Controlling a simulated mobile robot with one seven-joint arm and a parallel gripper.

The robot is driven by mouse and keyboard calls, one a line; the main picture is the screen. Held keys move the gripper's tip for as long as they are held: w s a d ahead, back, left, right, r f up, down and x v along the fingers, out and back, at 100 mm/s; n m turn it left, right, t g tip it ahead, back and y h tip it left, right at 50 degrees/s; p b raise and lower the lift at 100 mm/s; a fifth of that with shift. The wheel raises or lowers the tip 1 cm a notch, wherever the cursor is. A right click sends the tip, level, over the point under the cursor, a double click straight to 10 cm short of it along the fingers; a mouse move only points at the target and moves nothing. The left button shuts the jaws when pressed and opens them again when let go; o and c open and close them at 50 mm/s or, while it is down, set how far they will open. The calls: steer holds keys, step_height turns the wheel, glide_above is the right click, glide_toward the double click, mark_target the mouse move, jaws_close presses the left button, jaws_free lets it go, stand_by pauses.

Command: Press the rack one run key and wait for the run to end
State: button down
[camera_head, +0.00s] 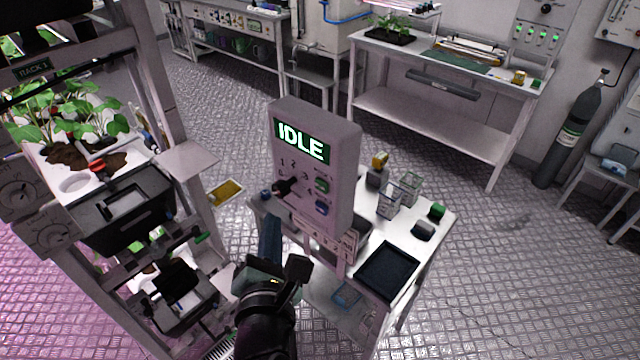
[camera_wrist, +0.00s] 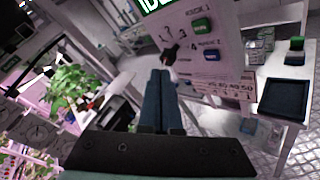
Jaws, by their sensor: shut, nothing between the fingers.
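The control box (camera_head: 345,165) stands upright at the back of a small white table, its screen (camera_head: 303,141) reading IDLE. Its face carries a black selector knob (camera_head: 287,187) among numbers, a green key (camera_head: 322,185) and a blue key (camera_head: 321,208) below it. The labels are too small to read surely. In the wrist view the green key (camera_wrist: 201,26) and blue key (camera_wrist: 211,55) show up and right of my fingers. My gripper (camera_head: 270,218) is shut and empty, below and left of the knob. In the wrist view its fingertips (camera_wrist: 160,72) appear just below the knob (camera_wrist: 170,52); the gap is unclear.
The rack labelled RACK 1 (camera_head: 33,70) with plants stands close on the left. The white table (camera_head: 433,222) holds clear containers (camera_head: 390,205), a black tray (camera_head: 387,270) and small blocks. Open metal floor lies beyond, before a back bench (camera_head: 440,125).

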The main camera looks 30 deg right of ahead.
mark_target(314, 183)
steer(key=w+d+p, duration=0.2)
steer(key=d+p, duration=0.1)
steer(key=d, duration=0.4)
steer(key=shift+w+d, duration=0.25)
steer(key=shift+w, duration=0.1)
steer(key=shift+d, duration=0.1)
stand_by(1.7)
steer(key=shift+w+d+p, duration=0.1)
steer(key=shift+d+p, duration=0.2)
steer(key=shift+p, duration=0.2)
steer(key=shift+w+d+p, duration=0.2)
steer(key=shift+d+p, duration=0.25)
stand_by(0.7)
steer(key=shift+s+a, duration=0.35)
steer(key=shift+a, duration=0.5)
